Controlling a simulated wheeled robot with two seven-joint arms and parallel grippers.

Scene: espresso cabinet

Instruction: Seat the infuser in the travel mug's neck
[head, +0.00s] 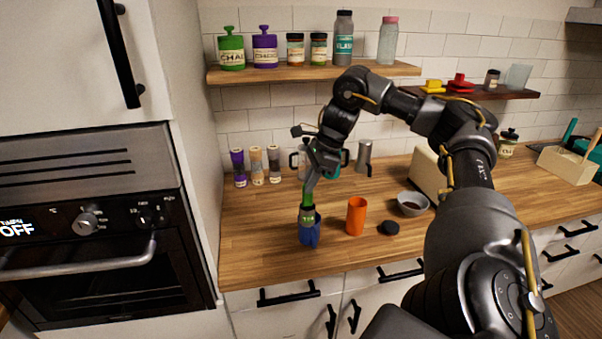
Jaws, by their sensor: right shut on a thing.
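The blue travel mug (309,235) stands upright on the wooden counter near its front edge, with a dark neck at the top. The green infuser (307,211) is upright at the mug's mouth, in line with it. Its lower end meets or enters the neck; I cannot tell how deep it sits. My right gripper (307,190) comes down from above and is shut on the infuser's top. My left gripper is not in view.
An orange cup (356,216) stands right of the mug, with a black lid (388,228) and a bowl of dark contents (412,205) beyond it. Several canisters (257,165) stand at the back left. The counter (255,220) left of the mug is clear. A shelf (300,73) hangs above.

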